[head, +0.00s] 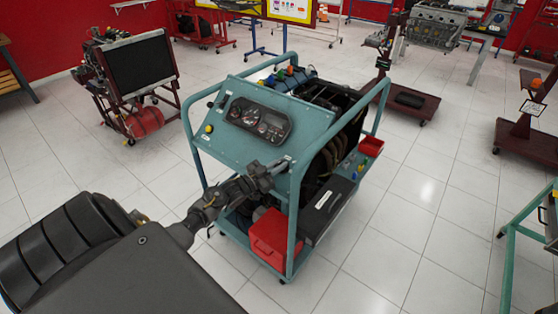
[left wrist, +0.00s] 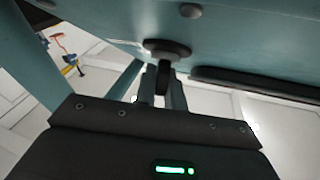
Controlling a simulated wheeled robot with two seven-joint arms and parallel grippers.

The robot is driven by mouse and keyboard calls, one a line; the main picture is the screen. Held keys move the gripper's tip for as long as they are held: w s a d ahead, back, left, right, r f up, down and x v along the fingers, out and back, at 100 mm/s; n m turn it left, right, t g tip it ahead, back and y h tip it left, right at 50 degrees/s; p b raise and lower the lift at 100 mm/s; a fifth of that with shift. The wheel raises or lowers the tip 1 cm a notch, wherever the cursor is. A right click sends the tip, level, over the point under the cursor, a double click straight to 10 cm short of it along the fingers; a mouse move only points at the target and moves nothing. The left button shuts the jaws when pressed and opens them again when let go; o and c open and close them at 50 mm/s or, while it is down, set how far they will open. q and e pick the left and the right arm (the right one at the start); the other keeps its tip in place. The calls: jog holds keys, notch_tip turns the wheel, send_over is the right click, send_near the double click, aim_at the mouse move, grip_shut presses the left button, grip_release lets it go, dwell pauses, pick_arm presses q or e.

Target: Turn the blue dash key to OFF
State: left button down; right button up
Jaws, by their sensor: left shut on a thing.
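The blue-green dash panel (head: 285,115) sits tilted on top of a wheeled engine trainer, with a gauge cluster (head: 259,119) on it. My left gripper (head: 268,172) reaches the panel's lower edge from the left. In the left wrist view, the dash key (left wrist: 166,50) shows as a dark round base with a dark grip standing out from the panel. My left gripper (left wrist: 163,88) is shut on that grip between its two fingers. In the head view the key is hidden behind the gripper. The key's exact position and its markings cannot be read. My right gripper is out of view.
The trainer's tube frame (head: 292,222) stands close around the panel. A red box (head: 272,237) and a black case (head: 327,208) sit low on the trainer. Another trainer with a black radiator (head: 138,72) stands back left.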

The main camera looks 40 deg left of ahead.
pick_arm(q)
jog(key=shift+n+t+y+p, duration=0.4)
jog(key=shift+n+y+p, duration=0.55)
jog(key=shift+n+y, duration=1.75)
jog(key=shift+n, duration=0.2)
jog(key=c, duration=1.5)
grip_release()
jog(key=shift+s+f, duration=0.2)
jog(key=shift+s, duration=0.15)
jog(key=shift+s+d+f+b, duration=0.1)
jog(key=shift+s+f+b, duration=0.25)
jog(key=shift+s, duration=1.3)
jog(key=shift+s+d+f+b, duration=0.1)
jog(key=shift+s+b, duration=0.35)
jog(key=shift+s, duration=1.25)
jog(key=shift+s+f+b, duration=0.25)
jog(key=shift+s+b, duration=0.15)
jog(key=shift+s, duration=1.25)
